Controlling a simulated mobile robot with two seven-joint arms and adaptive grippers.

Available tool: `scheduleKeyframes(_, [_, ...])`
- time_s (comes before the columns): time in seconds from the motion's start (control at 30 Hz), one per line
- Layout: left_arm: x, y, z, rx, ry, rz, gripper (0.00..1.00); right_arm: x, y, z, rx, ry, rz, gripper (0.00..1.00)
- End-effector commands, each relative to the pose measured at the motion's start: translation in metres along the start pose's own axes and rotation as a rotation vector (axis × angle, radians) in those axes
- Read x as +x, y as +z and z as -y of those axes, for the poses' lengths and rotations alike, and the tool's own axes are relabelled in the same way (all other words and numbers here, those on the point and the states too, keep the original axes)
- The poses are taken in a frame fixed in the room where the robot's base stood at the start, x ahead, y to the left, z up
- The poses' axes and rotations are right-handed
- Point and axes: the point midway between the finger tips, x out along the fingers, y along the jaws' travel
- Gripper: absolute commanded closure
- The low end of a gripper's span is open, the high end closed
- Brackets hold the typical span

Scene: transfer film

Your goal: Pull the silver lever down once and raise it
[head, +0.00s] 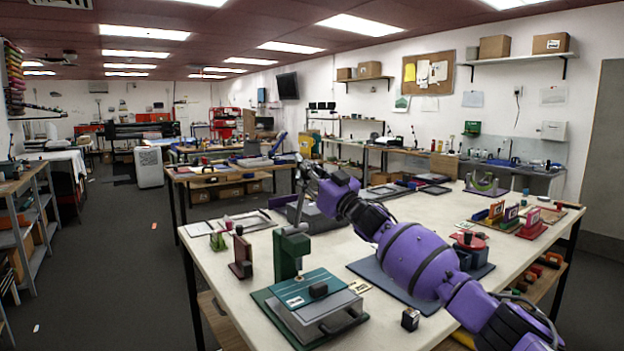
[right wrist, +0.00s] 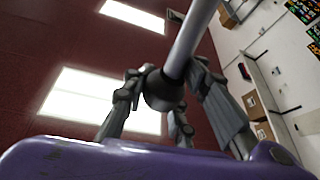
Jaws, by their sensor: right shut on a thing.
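The silver lever (head: 299,208) stands nearly upright on the green press (head: 291,252) on the near worktable. Its upper end is at my right gripper (head: 303,172), which reaches in from the right with the purple arm. In the right wrist view the fingers (right wrist: 165,95) are shut around the dark round knob (right wrist: 162,90) at the end of the silver rod (right wrist: 190,40). A teal plate (head: 305,285) and a grey box-like base (head: 322,314) sit below the press on a green board. My left gripper is not in view.
The white worktable (head: 228,290) holds a small dark red stand (head: 240,256) left of the press and a small black block (head: 410,319) to its right. Colourful stands (head: 497,214) are at the right.

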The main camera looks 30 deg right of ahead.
Motion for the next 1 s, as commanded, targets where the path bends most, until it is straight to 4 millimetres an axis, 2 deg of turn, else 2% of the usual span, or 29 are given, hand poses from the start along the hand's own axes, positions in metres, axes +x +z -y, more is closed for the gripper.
scheduleKeyframes(0.03, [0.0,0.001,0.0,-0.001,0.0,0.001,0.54,0.005,-0.004,-0.006,-0.003,0.008,-0.006,1.0])
scheduleKeyframes(0.23, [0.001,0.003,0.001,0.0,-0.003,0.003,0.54,0.015,-0.001,-0.007,-0.001,0.009,-0.003,1.0])
scheduleKeyframes(0.73, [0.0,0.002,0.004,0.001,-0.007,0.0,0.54,0.018,0.003,-0.006,0.001,0.008,0.003,1.0])
scheduleKeyframes(0.77, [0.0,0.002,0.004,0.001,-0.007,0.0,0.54,0.018,0.003,-0.006,0.001,0.008,0.003,0.79])
scheduleKeyframes(0.8, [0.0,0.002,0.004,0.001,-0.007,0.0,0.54,0.018,0.004,-0.006,0.001,0.008,0.004,0.74])
scheduleKeyframes(0.9, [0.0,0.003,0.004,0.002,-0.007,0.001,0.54,0.018,0.004,-0.005,0.001,0.007,0.004,0.61])
scheduleKeyframes(1.0, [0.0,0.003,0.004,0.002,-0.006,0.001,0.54,0.018,0.004,-0.004,0.002,0.005,0.004,0.59])
